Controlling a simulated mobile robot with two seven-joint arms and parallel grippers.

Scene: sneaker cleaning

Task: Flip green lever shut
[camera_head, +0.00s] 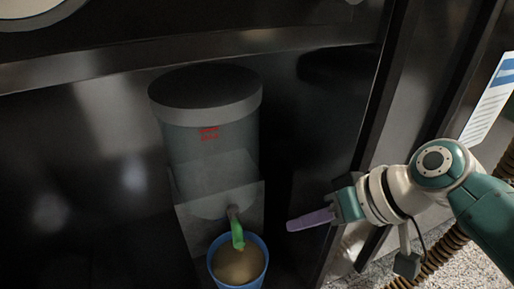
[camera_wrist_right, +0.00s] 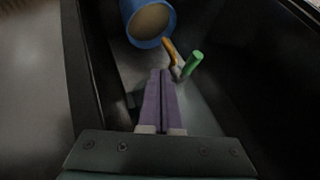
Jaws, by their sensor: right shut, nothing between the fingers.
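The green lever (camera_head: 237,234) is on the tap at the front of a grey cylindrical dispenser (camera_head: 205,150), just above a blue container (camera_head: 263,262). In the right wrist view the green lever (camera_wrist_right: 192,64) sticks out to the right of my fingertips, beyond them. My right gripper (camera_head: 291,226) has purple fingers pressed together with nothing between them. It is to the right of the lever and apart from it. The closed fingers also show in the right wrist view (camera_wrist_right: 160,74). My left gripper is not in view.
The blue container, also in the right wrist view (camera_wrist_right: 138,38), holds brownish contents. An orange-brown piece (camera_wrist_right: 171,52) shows between it and the lever; I cannot tell whether it is liquid or spout. Dark walls enclose the dispenser, with a dark upright edge (camera_head: 365,120) at right.

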